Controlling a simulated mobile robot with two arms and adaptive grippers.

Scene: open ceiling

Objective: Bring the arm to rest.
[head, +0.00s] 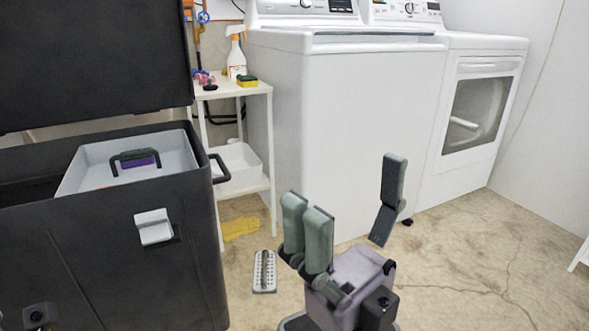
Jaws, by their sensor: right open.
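My right gripper (350,184) stands in the lower middle of the head view, its fingers pointing up. It is open, with a wide gap between the two green-grey fingers on the left and the dark finger on the right. Nothing is between the fingers. Its body is grey-purple and hides part of the floor.
A large black chest (120,249) with a raised lid (90,60) fills the left; a grey tray (85,165) sits inside. A white shelf (235,89) holds a spray bottle (236,55) and sponge (247,81). A washer (340,130) and dryer (478,130) stand behind.

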